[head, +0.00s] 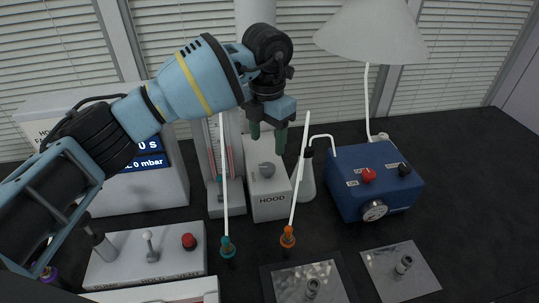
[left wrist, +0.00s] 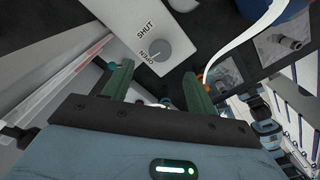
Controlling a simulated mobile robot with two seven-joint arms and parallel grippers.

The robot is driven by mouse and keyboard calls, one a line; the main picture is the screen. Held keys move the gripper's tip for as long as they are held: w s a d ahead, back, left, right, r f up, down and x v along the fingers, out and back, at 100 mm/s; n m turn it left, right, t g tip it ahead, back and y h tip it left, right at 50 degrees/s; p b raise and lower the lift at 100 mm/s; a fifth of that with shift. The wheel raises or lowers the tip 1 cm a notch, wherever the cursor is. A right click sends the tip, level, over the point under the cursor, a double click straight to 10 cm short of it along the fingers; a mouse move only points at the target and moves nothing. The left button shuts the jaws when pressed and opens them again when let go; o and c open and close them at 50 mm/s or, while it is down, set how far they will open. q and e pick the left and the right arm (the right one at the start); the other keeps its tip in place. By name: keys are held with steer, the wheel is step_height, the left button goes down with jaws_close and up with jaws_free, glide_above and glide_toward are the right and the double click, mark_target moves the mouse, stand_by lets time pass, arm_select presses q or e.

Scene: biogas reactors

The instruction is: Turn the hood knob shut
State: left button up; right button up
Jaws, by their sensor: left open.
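The hood knob (head: 266,170) is a grey round knob on the sloping top of a white box labelled HOOD (head: 270,205). In the left wrist view, the knob (left wrist: 158,48) sits between the printed words SHUT and OPEN; which way it points is too small to tell. My left gripper (head: 267,137) is open and empty, with green fingers pointing down just above and behind the knob. In the left wrist view, the gripper (left wrist: 158,80) has its fingers spread apart, with the knob beyond the tips and not touched.
A blue box (head: 375,195) with a red knob and gauge stands right of the hood box. A flask (head: 306,178) stands close beside it. Teal (head: 227,247) and orange (head: 288,238) fittings with white tubes stand in front. A white display unit (head: 140,185) is at left.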

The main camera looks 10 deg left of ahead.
mark_target(267, 167)
arm_select(q)
steer(key=shift+s+f, duration=0.15)
steer(key=shift+f, duration=3.75)
steer(key=c, duration=1)
